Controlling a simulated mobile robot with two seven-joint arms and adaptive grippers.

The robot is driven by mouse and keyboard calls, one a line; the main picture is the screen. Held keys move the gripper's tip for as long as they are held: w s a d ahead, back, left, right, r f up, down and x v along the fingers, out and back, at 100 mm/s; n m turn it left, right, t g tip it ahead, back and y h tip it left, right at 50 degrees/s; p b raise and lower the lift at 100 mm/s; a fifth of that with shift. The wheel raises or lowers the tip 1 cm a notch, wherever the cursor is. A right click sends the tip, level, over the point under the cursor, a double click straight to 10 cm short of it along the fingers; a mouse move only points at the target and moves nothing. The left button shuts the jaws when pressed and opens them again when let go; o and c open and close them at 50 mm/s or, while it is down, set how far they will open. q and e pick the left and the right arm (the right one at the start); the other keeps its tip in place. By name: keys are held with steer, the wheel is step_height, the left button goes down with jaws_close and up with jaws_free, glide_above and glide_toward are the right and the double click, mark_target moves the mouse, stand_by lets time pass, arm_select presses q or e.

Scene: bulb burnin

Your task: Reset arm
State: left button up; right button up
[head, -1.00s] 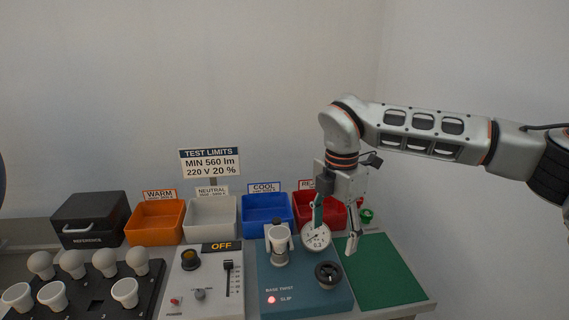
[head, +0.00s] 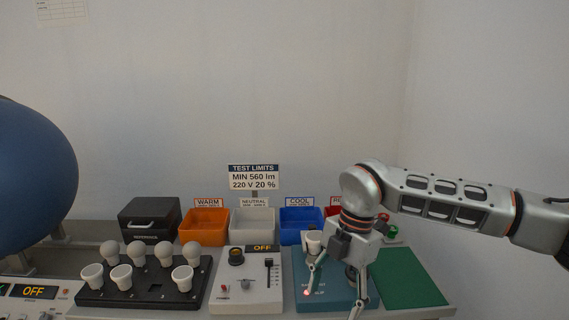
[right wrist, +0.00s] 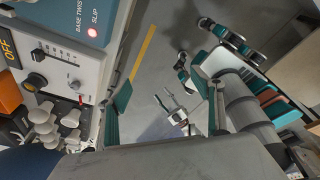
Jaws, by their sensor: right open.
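My right gripper (head: 333,300) hangs from the right arm in the head view, pointing down over the front of the blue base-twist box (head: 340,284). Its two fingers are spread with nothing between them. They show apart in the right wrist view (right wrist: 166,112), with grey floor beyond them. A white bulb (head: 314,241) stands base-up at the back of the blue box, just left of the gripper, and is partly hidden by it. The red SLIP light (head: 306,293) is lit. The dial gauge is not visible behind the gripper.
A black rack (head: 150,290) holds several white bulbs at left. A grey control panel (head: 243,300) reads OFF. Behind stand the black reference box (head: 150,222) and orange (head: 204,228), white (head: 253,225) and blue bins (head: 301,226). A large blue sphere (head: 35,190) fills the left edge. The green mat (head: 408,278) is empty.

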steer(key=s+a+f+n+g+y, duration=0.35)
steer(key=s+a+y, duration=0.25)
steer(key=s+a, duration=0.6)
steer(key=s+a+r+y, duration=0.2)
steer(key=a+r+y, duration=0.6)
steer(key=a+y, duration=0.25)
steer(key=w+d+m+t+y, duration=0.35)
steer(key=w+m+t, duration=0.35)
steer(key=m+t, duration=0.5)
steer(key=w+d+f+m+t+h, duration=0.4)
steer(key=d+f+m+t+h, duration=0.35)
steer(key=d+f, duration=0.25)
steer(key=s+d+f+m+h, duration=0.2)
steer(key=d+f+h, duration=0.25)
steer(key=f, duration=0.25)
steer(key=s+d+f+m+h, duration=0.2)
steer(key=d+f+h, duration=0.1)
steer(key=d+f, duration=0.3)
steer(key=s+d+f+m+g+h, duration=0.1)
steer(key=s+d+f+g+h, duration=0.1)
steer(key=s+d+f, duration=0.2)
steer(key=s+d+f+g+h, duration=0.2)
steer(key=s+d+f, duration=0.2)
steer(key=s+f, duration=0.3)
step_height(320, 180, down, 3)
steer(key=shift+s+d+f+m, duration=0.2)
steer(key=shift+s+d+m, duration=0.15)
steer(key=shift+m, duration=0.05)
